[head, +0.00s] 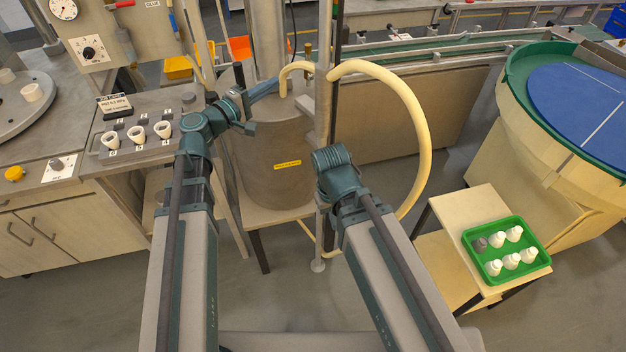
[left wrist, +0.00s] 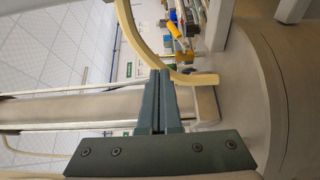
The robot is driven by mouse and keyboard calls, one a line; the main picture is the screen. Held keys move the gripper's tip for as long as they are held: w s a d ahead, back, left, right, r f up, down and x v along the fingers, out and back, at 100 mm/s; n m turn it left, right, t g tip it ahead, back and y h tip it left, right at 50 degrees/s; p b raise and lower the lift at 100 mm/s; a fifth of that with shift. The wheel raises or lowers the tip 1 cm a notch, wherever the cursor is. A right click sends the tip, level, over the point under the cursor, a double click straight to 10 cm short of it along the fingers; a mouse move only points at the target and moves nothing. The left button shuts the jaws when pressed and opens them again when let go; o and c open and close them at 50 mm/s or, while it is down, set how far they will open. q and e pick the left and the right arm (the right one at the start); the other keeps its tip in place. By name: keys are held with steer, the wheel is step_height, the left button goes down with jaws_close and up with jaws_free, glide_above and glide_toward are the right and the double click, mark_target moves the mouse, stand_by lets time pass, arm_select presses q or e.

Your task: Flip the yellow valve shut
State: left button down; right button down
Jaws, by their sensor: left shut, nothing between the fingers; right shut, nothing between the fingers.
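My left gripper (head: 276,84) is shut and empty above the top of the grey-brown tank (head: 275,165), close to the cream hose (head: 299,66). In the left wrist view its fingers (left wrist: 159,74) are pressed together, and the hose (left wrist: 200,79) curves just beyond and beside their tips. A small yellow piece (left wrist: 175,30) shows past the fingertips there. I cannot tell whether it is the valve's handle or something in the background. A brass fitting (head: 308,48) stands behind the hose in the head view. My right arm is folded at the middle, and its gripper is not visible.
A metal pole (head: 324,110) stands right of the tank. The hose loops down on the right.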

arm_select(q)
steer(key=s+d+f+m+g+y+b, duration=0.1)
steer(key=s+d+f+m+g+b, duration=0.1)
steer(key=f, duration=0.5)
steer(key=s+d+f+m+g+y+b, duration=0.1)
steer(key=s+d+f+m+g+b, duration=0.1)
steer(key=s+d+f+m+g, duration=0.2)
steer(key=s+d+f+m+g+b, duration=0.2)
steer(key=s+d+f+g, duration=0.2)
steer(key=s+f, duration=0.3)
step_height(320, 180, down, 3)
steer(key=shift+s+d+r+m+y, duration=0.1)
steer(key=shift+s+d+m+y, duration=0.3)
steer(key=shift+d, duration=0.05)
